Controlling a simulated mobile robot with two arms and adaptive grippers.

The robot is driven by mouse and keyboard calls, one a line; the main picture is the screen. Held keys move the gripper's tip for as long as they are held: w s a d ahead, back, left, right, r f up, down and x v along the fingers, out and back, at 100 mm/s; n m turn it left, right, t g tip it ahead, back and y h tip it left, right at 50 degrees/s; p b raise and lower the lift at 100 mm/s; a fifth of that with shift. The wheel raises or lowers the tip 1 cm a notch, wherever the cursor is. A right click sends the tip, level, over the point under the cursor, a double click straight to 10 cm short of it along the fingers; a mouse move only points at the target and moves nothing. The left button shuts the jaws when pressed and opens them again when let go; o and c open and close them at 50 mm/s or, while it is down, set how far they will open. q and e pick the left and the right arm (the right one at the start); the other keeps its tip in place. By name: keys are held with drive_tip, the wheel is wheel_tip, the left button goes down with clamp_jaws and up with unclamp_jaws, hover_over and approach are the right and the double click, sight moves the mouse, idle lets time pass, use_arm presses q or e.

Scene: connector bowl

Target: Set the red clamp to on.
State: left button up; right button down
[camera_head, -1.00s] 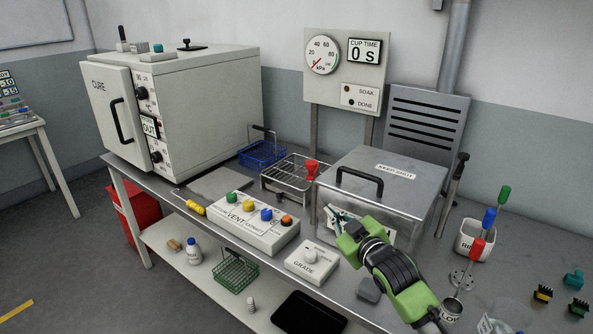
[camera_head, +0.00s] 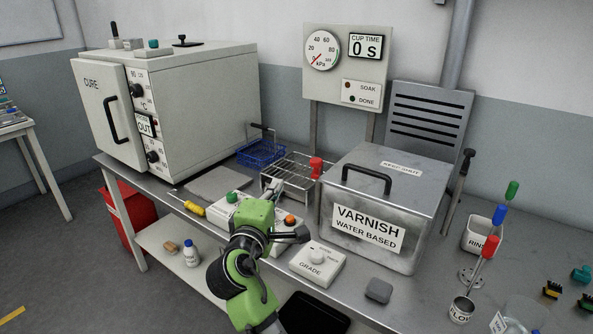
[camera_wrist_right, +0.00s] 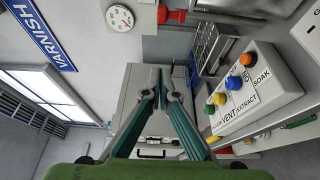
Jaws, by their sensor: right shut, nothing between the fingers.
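The red clamp (camera_head: 316,167) stands upright beside the wire rack, at the left edge of the steel varnish tank (camera_head: 368,190). A red part that looks like it (camera_wrist_right: 174,15) shows at the top of the right wrist view. My right gripper (camera_head: 272,188) is in front of the wire rack, over the vent button box, to the left of the clamp and apart from it. Its fingers (camera_wrist_right: 161,78) are closed together and empty in the right wrist view. My left gripper is not in view.
The vent box (camera_head: 228,211) has coloured buttons, some hidden by my right arm. The wire rack (camera_head: 291,177) is behind it. A grade box (camera_head: 318,266) stands in front of the tank. The cure oven (camera_head: 185,95) is at left. Dipping tools and cups fill the right.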

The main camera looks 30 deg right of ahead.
sight(318, 163)
drive_tip(key=w+d+p, duration=0.4)
drive_tip(key=d, duration=0.6)
drive_tip(key=shift+w+d, duration=0.3)
drive_tip(key=shift+w, duration=0.05)
drive_tip(key=shift+r, duration=0.1)
